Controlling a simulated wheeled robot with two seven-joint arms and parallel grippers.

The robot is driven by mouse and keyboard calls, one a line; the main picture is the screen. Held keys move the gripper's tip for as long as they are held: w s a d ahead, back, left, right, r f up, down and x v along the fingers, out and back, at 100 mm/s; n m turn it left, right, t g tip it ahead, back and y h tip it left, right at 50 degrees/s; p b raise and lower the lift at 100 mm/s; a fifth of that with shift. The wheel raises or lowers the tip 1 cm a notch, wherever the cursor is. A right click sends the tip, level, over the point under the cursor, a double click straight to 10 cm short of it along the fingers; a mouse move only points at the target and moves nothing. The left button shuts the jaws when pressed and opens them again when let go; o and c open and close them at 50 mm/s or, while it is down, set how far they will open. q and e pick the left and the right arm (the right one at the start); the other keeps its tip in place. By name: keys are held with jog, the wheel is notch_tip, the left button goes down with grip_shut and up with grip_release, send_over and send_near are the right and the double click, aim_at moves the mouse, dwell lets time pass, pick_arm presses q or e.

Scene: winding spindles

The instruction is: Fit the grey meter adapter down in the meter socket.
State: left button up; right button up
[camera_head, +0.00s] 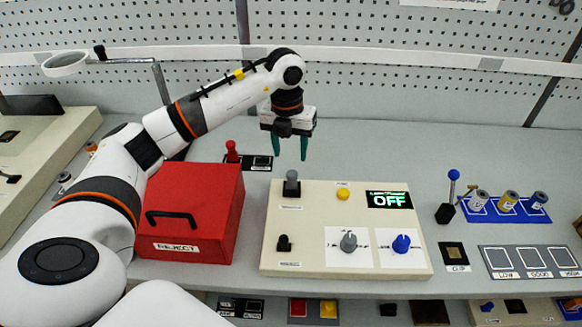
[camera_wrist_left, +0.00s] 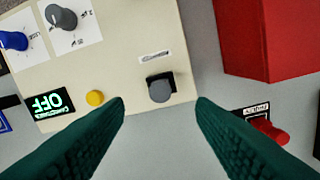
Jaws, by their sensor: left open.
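The grey adapter (camera_head: 291,184) stands upright at the black socket (camera_wrist_left: 172,78) at the back left of the cream panel (camera_head: 310,262). The adapter also shows in the left wrist view (camera_wrist_left: 160,91); it covers much of the socket, so I cannot tell how deep it sits. My left gripper (camera_head: 290,152) is open and empty, its green fingers pointing down above and behind the adapter. In the left wrist view the adapter lies between the fingertips (camera_wrist_left: 160,104), apart from both. My right gripper is not in view.
A red REJECT box (camera_head: 190,205) stands left of the panel. A red adapter (camera_head: 232,151) stands by a black labelled holder behind it. The panel carries a yellow button (camera_head: 343,194), a grey knob (camera_head: 349,242), a blue knob (camera_head: 401,244) and a display (camera_head: 389,200) reading OFF.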

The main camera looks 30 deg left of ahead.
pick_arm(q)
jog(key=shift+a+r, duration=0.1)
jog(key=shift+r, duration=1.55)
